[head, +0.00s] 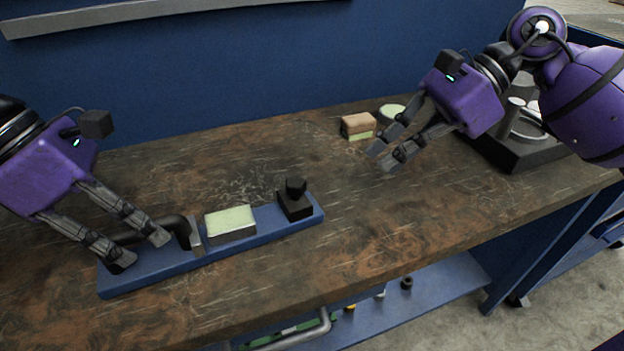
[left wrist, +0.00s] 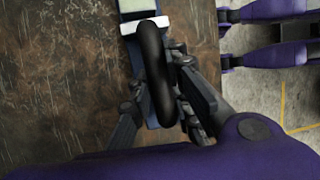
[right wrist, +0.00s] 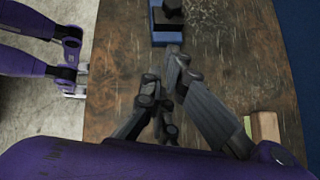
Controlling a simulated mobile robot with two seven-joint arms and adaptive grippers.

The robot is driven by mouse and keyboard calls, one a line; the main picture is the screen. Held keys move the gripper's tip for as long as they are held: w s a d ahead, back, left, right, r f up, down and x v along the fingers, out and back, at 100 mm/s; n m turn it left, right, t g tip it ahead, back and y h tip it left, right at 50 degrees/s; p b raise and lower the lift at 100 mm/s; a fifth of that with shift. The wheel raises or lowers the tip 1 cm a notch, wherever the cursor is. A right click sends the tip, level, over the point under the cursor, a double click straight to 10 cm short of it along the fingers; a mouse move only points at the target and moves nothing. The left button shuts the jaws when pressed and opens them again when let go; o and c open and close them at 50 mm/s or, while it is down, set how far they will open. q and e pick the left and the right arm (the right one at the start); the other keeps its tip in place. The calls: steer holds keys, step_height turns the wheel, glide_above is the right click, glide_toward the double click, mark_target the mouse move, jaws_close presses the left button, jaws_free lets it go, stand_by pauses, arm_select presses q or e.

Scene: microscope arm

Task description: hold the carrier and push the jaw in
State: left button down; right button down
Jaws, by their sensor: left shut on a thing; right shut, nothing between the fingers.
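The carrier is a long blue bar (head: 150,279) lying on the bench, with a curved black handle (head: 182,226) at its left end. My left gripper (head: 141,250) is shut on this handle, which also shows between the fingers in the left wrist view (left wrist: 155,75). A grey upright plate (head: 195,238) stands beside a block with a pale green top (head: 231,223). A black jaw with a knob (head: 295,204) sits at the bar's right end, apart from the block. My right gripper (head: 382,158) is shut and empty, above the bench to the right of the jaw.
A brown and green block (head: 357,126) and a round pale green piece (head: 392,112) lie behind my right gripper. A dark device (head: 520,145) stands at the right end of the wooden bench (head: 400,225). A lower shelf (head: 440,285) holds small parts. Bench between jaw and right gripper is clear.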

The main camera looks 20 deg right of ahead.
mark_target(294, 195)
arm_select(q)
steer(key=shift+r, duration=0.1)
arm_select(e)
steer(key=x, duration=0.6)
steer(key=shift+r, duration=0.1)
steer(key=a, duration=0.3)
steer(key=shift+w+a, duration=0.2)
steer(key=shift+w, duration=0.05)
steer(key=shift+a, duration=0.4)
